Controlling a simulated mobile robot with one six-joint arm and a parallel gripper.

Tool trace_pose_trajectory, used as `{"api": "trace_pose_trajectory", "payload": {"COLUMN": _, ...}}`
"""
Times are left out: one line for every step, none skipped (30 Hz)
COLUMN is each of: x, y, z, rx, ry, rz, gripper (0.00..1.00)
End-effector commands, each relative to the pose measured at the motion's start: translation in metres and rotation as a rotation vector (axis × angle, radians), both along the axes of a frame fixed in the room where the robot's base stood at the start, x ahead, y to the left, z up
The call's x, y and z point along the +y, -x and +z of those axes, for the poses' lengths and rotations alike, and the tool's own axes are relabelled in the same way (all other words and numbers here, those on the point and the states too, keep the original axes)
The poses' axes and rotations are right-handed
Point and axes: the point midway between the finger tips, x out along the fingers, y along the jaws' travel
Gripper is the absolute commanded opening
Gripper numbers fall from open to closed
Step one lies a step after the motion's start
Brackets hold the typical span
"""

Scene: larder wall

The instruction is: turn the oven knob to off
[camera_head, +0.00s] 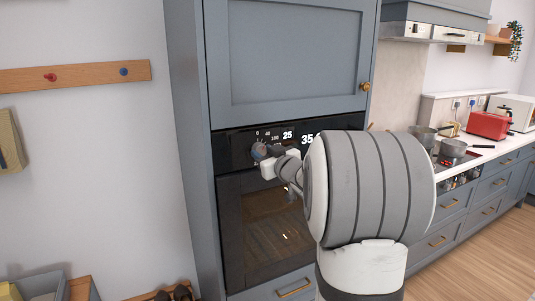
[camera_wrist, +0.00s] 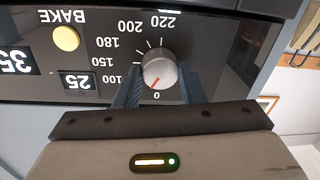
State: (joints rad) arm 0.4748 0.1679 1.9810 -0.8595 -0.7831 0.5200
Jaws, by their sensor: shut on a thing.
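The oven knob (camera_wrist: 160,70) is a round silver dial on the black oven panel. Its red pointer faces down and slightly left in the wrist view, close to the 0 mark. The scale from 100 to 220 runs around it. My gripper (camera_wrist: 160,76) has one finger on each side of the knob and is shut on it. In the head view my gripper (camera_head: 265,158) is at the left part of the panel, and the knob is mostly hidden. The oven (camera_head: 232,215) is built into a tall grey-blue cabinet, its door shut.
A yellow BAKE button (camera_wrist: 66,38) and displays reading 25 (camera_wrist: 78,81) and 35 sit beside the knob. A cupboard door (camera_head: 290,60) is above the oven. A counter with pots (camera_head: 453,148) and a red toaster (camera_head: 489,125) stands at right.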

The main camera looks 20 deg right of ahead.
Motion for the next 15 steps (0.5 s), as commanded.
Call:
{"api": "trace_pose_trajectory", "payload": {"x": -0.0015, "y": 0.0004, "z": -0.0004, "rx": -0.002, "ry": 0.011, "rz": -0.006, "gripper": 0.13}}
{"api": "trace_pose_trajectory", "payload": {"x": -0.0013, "y": 0.0004, "z": -0.0006, "rx": -0.002, "ry": 0.021, "rz": -0.006, "gripper": 0.13}}
{"api": "trace_pose_trajectory", "payload": {"x": -0.0009, "y": 0.0003, "z": -0.001, "rx": -0.002, "ry": 0.038, "rz": -0.006, "gripper": 0.13}}
{"api": "trace_pose_trajectory", "payload": {"x": -0.0007, "y": 0.0003, "z": -0.0013, "rx": -0.004, "ry": 0.053, "rz": -0.006, "gripper": 0.13}}
{"api": "trace_pose_trajectory", "payload": {"x": -0.0003, "y": 0.0004, "z": -0.0016, "rx": -0.004, "ry": 0.068, "rz": -0.005, "gripper": 0.13}}
{"api": "trace_pose_trajectory", "payload": {"x": 0.0001, "y": 0.0004, "z": -0.0018, "rx": -0.005, "ry": 0.093, "rz": -0.005, "gripper": 0.13}}
{"api": "trace_pose_trajectory", "payload": {"x": 0.0002, "y": 0.0003, "z": -0.002, "rx": -0.006, "ry": 0.112, "rz": -0.005, "gripper": 0.13}}
{"api": "trace_pose_trajectory", "payload": {"x": 0.0004, "y": 0.0003, "z": -0.0019, "rx": -0.007, "ry": 0.132, "rz": -0.005, "gripper": 0.13}}
{"api": "trace_pose_trajectory", "payload": {"x": 0.0004, "y": 0.0003, "z": -0.0018, "rx": -0.007, "ry": 0.16, "rz": -0.005, "gripper": 0.13}}
{"api": "trace_pose_trajectory", "payload": {"x": 0.0005, "y": 0.0003, "z": -0.0016, "rx": -0.009, "ry": 0.182, "rz": -0.005, "gripper": 0.13}}
{"api": "trace_pose_trajectory", "payload": {"x": 0.0007, "y": 0.0003, "z": -0.0014, "rx": -0.01, "ry": 0.204, "rz": -0.004, "gripper": 0.13}}
{"api": "trace_pose_trajectory", "payload": {"x": 0.001, "y": 0.0003, "z": -0.0014, "rx": -0.01, "ry": 0.234, "rz": -0.003, "gripper": 0.13}}
{"api": "trace_pose_trajectory", "payload": {"x": 0.0011, "y": 0.0003, "z": -0.0014, "rx": -0.011, "ry": 0.254, "rz": -0.004, "gripper": 0.13}}
{"api": "trace_pose_trajectory", "payload": {"x": 0.0012, "y": 0.0003, "z": -0.0014, "rx": -0.011, "ry": 0.275, "rz": -0.004, "gripper": 0.13}}
{"api": "trace_pose_trajectory", "payload": {"x": 0.0011, "y": 0.0002, "z": -0.0015, "rx": -0.011, "ry": 0.302, "rz": -0.004, "gripper": 0.13}}
